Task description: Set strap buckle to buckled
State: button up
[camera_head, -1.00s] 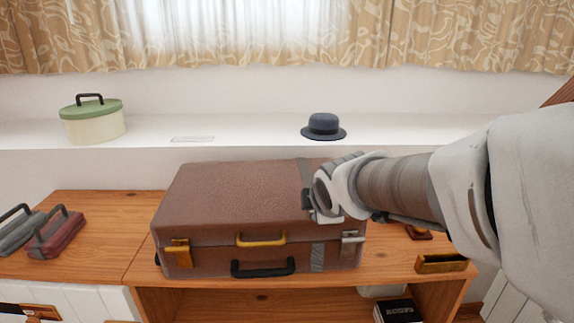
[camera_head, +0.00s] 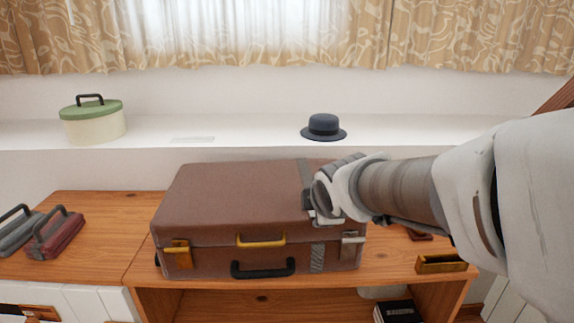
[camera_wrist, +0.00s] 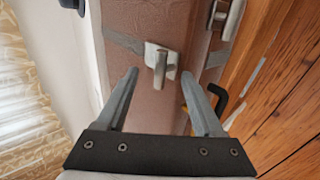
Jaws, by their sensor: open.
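A brown suitcase (camera_head: 235,200) lies closed on the wooden cabinet top. A grey strap (camera_head: 317,258) runs over its lid and down its front near the right end. In the wrist view, a silver buckle plate with a raised tongue (camera_wrist: 161,60) sits on the strap (camera_wrist: 122,40). My gripper (camera_wrist: 160,74) is open, its two fingertips on either side of the buckle's lower end, with nothing clasped. Whether the fingers touch the suitcase I cannot tell. In the head view my wrist covers much of the buckle.
The suitcase front has a brass latch (camera_head: 177,252), a silver latch (camera_head: 352,241), a yellow handle (camera_head: 262,241) and a black handle (camera_head: 262,268). A dark hat (camera_head: 323,127) and a green-lidded box (camera_head: 94,122) stand on the ledge behind. Red (camera_head: 56,235) and grey cases lie left.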

jog(key=p+v, duration=0.6)
jog(key=v, duration=1.1)
jog(key=shift+r, duration=0.15)
jog(key=s+d+f+m+g, duration=0.2)
jog(key=s+d+f+m, duration=0.15)
jog(key=m, duration=0.55)
jog(key=s+d+f+m+g, duration=0.25)
jog(key=s+m, duration=0.25)
jog(key=m, duration=0.5)
notch_tip(320, 180, up, 16)
jog(key=p, duration=1.7)
jog(key=shift+s+h, duration=0.2)
jog(key=shift+h, duration=0.1)
jog(key=shift+d, duration=0.1)
